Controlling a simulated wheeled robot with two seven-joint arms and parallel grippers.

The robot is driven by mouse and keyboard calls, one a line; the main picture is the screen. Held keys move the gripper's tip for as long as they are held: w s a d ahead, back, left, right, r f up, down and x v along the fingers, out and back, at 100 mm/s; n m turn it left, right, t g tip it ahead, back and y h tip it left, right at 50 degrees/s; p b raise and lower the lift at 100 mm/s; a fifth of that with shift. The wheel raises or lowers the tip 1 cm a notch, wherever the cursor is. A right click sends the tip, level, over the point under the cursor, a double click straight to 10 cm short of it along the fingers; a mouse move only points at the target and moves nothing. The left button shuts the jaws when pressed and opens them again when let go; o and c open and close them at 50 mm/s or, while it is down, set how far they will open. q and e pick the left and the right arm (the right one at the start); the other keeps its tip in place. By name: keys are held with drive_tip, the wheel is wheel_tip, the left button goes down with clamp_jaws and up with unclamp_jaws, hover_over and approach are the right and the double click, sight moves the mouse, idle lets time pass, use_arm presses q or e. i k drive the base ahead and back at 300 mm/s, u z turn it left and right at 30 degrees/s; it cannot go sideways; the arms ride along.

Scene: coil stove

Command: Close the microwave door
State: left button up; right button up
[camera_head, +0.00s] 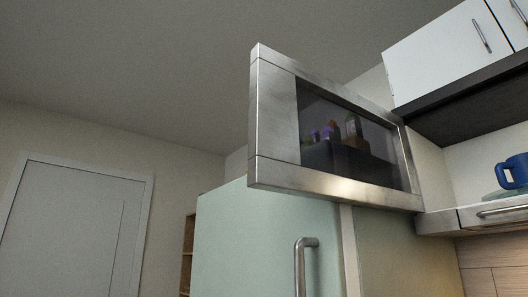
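The microwave door (278,110) is a steel-framed panel with a dark glass window (350,140), high up in the middle of the head view. Its left end looks nearer to me and its right end recedes toward the cabinets, so it looks swung open. The microwave body cannot be made out clearly. Small dark and purple shapes show in the glass; I cannot tell whether they are reflections or things behind it. Neither of my grippers is in view.
A pale green fridge (245,240) with a vertical handle (300,265) stands below the door. White cabinets (445,55) hang at upper right. A blue mug (515,170) sits on a ledge at right. A white room door (70,235) is at left.

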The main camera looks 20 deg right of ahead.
sight(312, 136)
drive_tip(key=u, duration=0.75)
drive_tip(key=i, duration=2.05)
drive_tip(key=z, duration=3.7)
drive_tip(key=k, duration=0.5)
drive_tip(key=u, duration=0.05)
drive_tip(key=i, duration=0.2)
